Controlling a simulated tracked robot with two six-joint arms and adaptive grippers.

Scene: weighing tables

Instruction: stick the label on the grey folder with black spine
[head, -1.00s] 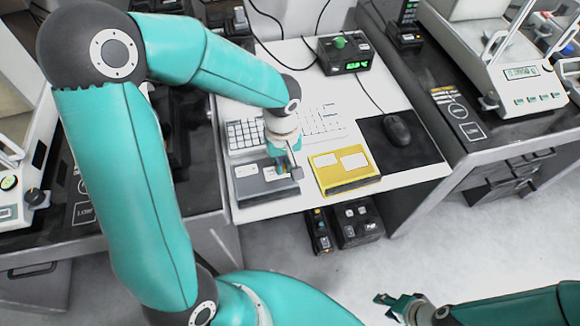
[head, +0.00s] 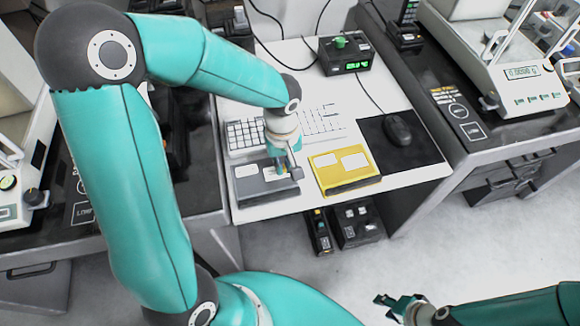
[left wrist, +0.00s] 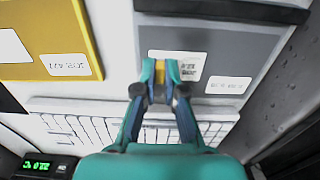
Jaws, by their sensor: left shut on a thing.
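The grey folder with black spine (head: 248,188) lies flat on the white table. A white printed label at its left (head: 246,171) also shows in the left wrist view (left wrist: 228,86). My left gripper (head: 281,172) points down over the folder's right half. In the left wrist view its fingertips (left wrist: 161,92) are closed together at a second white printed label (left wrist: 185,64), which lies over the grey cover (left wrist: 220,60). I cannot tell whether this label touches the cover. The fingers hide part of it. My right gripper (head: 398,304) is open and empty at the lower right, away from the table.
A yellow folder (head: 345,181) with two white labels lies to the right. A white keyboard (head: 245,133) is behind the grey folder. A black mouse (head: 398,130) rests on a dark mat. A small box with a green display (head: 343,53) stands at the back.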

